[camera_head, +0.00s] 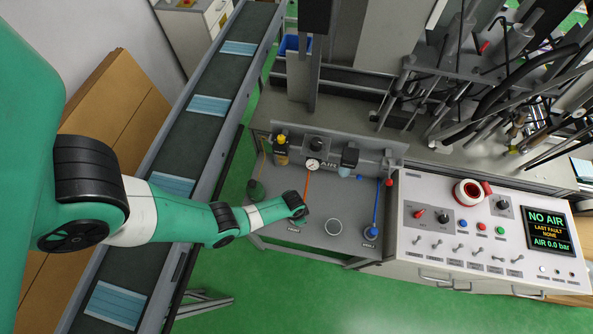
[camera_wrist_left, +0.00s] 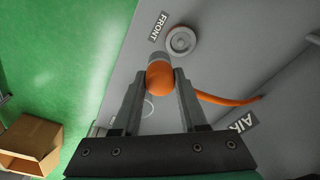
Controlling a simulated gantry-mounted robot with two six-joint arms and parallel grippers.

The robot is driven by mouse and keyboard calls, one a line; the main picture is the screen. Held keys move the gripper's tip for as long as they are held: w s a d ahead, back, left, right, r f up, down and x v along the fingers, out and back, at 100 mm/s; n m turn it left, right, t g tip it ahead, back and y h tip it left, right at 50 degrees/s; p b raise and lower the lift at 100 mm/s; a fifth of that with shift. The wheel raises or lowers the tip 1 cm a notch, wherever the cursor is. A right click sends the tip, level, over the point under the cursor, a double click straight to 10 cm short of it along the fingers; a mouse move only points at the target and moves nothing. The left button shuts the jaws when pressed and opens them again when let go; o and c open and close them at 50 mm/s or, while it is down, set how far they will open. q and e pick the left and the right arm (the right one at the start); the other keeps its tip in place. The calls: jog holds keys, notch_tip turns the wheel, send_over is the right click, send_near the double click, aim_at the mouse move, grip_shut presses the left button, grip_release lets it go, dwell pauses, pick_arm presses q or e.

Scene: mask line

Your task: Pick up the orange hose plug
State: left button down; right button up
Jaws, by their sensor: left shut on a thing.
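The orange hose plug (camera_wrist_left: 160,78) is between the two fingers of my left gripper (camera_wrist_left: 162,86) in the left wrist view. The fingers are shut on its rounded orange body. Its grey end points toward a round metal socket (camera_wrist_left: 181,41) beside the FRONT label; I cannot tell whether they touch. An orange hose (camera_wrist_left: 228,100) runs from near the right finger toward the AIR label, and it also shows in the head view (camera_head: 307,184). In the head view my left gripper reaches down over the grey panel, and the wrist hides the plug. My right gripper is in neither view.
A blue hose (camera_head: 376,208) ends at a blue plug (camera_head: 371,233) on the right of the panel. A round ring (camera_head: 333,227) lies between. The control console (camera_head: 460,240) reads NO AIR. A conveyor (camera_head: 200,135) with several masks runs on the left.

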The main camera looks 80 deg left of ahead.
pick_arm(q)
jog(key=d+r+p, duration=0.2)
jog(key=d+r, duration=0.3)
jog(key=d, duration=0.5)
jog(key=shift+w+p, duration=0.4)
jog(key=shift+w, duration=0.05)
pick_arm(e)
notch_tip(320, 180, up, 5)
jog(key=shift+r, duration=0.1)
pick_arm(q)
jog(key=shift+a, duration=0.1)
